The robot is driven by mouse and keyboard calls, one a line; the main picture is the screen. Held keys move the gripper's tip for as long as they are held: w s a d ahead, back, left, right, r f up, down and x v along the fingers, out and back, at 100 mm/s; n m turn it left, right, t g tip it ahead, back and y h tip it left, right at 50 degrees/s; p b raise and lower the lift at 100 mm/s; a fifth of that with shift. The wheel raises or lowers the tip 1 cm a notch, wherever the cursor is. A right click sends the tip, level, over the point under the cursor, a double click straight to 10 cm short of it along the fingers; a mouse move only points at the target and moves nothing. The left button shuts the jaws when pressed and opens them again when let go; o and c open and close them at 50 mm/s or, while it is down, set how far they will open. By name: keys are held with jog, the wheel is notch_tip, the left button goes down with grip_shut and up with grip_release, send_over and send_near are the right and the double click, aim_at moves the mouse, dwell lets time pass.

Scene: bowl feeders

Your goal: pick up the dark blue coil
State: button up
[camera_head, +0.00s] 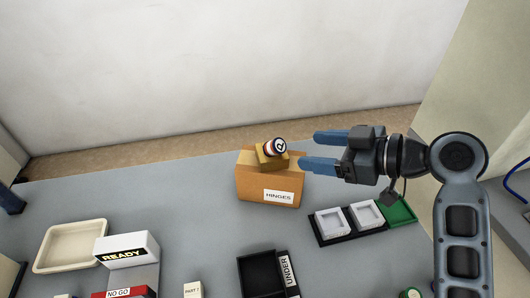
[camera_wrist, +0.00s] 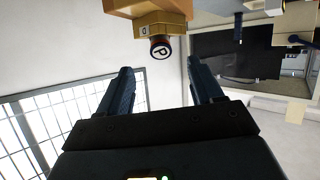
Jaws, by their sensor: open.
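I cannot make out a dark blue coil for certain in either view. My gripper (camera_head: 316,150) is open and empty, its two blue fingers pointing left, just right of and above the cardboard HINGES box (camera_head: 258,187). In the wrist view my gripper (camera_wrist: 160,75) also shows open, with nothing between the fingers. A small round part with a lettered white face and dark rim (camera_head: 279,146) is at a yellow-brown block (camera_head: 268,158) on top of the box. The round part also shows in the wrist view (camera_wrist: 160,47), beyond the fingertips and apart from them.
A black tray (camera_head: 345,236) with two white dishes and a green tray (camera_head: 401,211) lie right of the box. A cream tray (camera_head: 50,263), READY block (camera_head: 127,252) and black UNDER bin (camera_head: 258,276) are nearer. A blue curved line (camera_head: 513,173) shows at the right edge.

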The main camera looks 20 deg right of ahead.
aim_at(279, 145)
jog(key=shift+r+p+x, duration=0.15)
jog(key=shift+p+x, duration=0.05)
jog(key=shift+x, duration=1.8)
jog(key=shift+r+p+x, duration=0.15)
jog(key=shift+p+x, duration=0.05)
jog(key=shift+x, duration=1.75)
jog(key=shift+w+a, duration=0.1)
jog(key=shift+a, duration=0.05)
grip_shut()
jog(key=shift+r, duration=0.1)
